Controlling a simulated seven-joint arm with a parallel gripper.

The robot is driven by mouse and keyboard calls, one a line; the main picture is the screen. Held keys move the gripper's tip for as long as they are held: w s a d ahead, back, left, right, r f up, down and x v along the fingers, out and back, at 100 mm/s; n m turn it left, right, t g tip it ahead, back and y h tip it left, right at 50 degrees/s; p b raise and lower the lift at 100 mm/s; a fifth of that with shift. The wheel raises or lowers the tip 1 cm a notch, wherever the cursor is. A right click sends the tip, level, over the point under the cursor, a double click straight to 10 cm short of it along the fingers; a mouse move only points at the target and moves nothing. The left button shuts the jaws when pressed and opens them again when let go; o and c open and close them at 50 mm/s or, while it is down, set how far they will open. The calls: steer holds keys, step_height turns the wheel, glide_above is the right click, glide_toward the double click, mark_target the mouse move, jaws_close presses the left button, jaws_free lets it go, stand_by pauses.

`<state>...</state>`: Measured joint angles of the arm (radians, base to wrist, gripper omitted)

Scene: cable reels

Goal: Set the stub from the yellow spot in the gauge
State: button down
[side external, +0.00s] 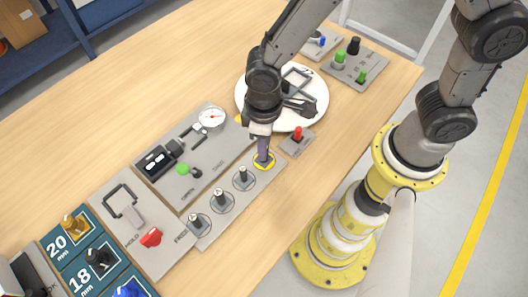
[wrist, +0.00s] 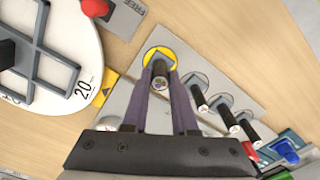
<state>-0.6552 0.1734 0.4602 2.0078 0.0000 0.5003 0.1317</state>
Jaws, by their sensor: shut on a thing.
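My gripper (side external: 263,155) points down at the yellow spot (side external: 264,161), at the upper right end of a grey strip. In the wrist view its two purple fingers are shut on a small dark stub (wrist: 161,86), which stands over the yellow spot (wrist: 150,54). I cannot tell whether the stub still touches the strip. In the side view the fingers hide most of the stub. The gauge (side external: 211,118), with a round white dial, lies on a grey panel left of my gripper, beside a black display unit (side external: 157,161) and a green knob (side external: 182,169).
Several other stubs (side external: 221,198) stand on ringed spots along the strip. A red-button box (side external: 297,135) is close on the right. Bare wood (side external: 120,120) lies left of the gauge panel.

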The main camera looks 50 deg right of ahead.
step_height(320, 180, up, 6)
steer(key=shift+r, duration=0.8)
steer(key=shift+r, duration=0.2)
steer(key=w+a+r, duration=0.2)
steer(key=w+a, duration=0.2)
steer(key=w, duration=0.3)
steer(key=w+a+r, duration=0.1)
steer(key=w+a, duration=0.3)
steer(key=w, duration=0.3)
steer(key=shift+w+f, duration=0.55)
steer(key=shift+f, duration=0.6)
steer(key=shift+w+f, duration=0.6)
steer(key=shift+f, duration=0.6)
steer(key=shift+w+f, duration=0.55)
steer(key=shift+f, duration=0.6)
